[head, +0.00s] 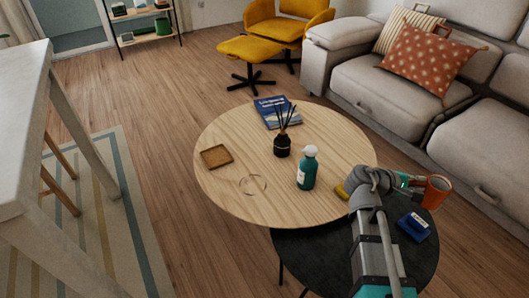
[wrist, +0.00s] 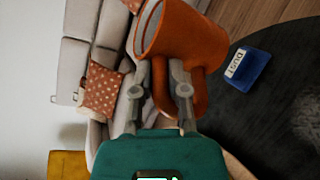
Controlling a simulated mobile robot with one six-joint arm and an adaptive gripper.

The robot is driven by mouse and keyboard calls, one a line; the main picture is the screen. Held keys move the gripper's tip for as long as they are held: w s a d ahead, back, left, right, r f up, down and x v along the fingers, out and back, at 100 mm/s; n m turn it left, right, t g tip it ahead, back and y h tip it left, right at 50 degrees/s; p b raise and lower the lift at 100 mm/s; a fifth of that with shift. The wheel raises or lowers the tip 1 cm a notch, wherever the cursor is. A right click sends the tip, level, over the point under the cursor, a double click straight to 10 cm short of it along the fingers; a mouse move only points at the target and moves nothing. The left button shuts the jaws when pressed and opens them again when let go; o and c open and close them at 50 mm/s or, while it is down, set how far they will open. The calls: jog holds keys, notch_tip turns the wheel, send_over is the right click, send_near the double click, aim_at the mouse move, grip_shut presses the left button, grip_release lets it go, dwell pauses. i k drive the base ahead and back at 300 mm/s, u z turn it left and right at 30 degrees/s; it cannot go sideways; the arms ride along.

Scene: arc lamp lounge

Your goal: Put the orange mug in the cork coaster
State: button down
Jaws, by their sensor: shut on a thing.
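The orange mug (head: 436,191) is held in the air at the right, above the dark side table. My gripper (head: 420,185) is shut on it. In the wrist view the mug (wrist: 188,42) is tilted, with its opening toward the upper left, and my gripper's fingers (wrist: 158,88) appear to be closed on its handle side. The exact contact is partly hidden. The cork coaster (head: 216,156) is a square brown piece with a raised-looking rim. It lies empty at the left of the round wooden table, well away from the mug.
On the wooden table (head: 330,140) stand a teal bottle (head: 307,170), a dark reed diffuser (head: 282,147) and a blue book (head: 277,112). A yellow thing (head: 342,191) is partly hidden by my arm. A blue box (head: 414,227) lies on the dark table (head: 310,245). Around the coaster is clear.

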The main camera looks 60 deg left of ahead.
aim_at(210, 159)
jog(key=z, duration=1.25)
jog(key=k, duration=0.65)
jog(key=u, duration=1.65)
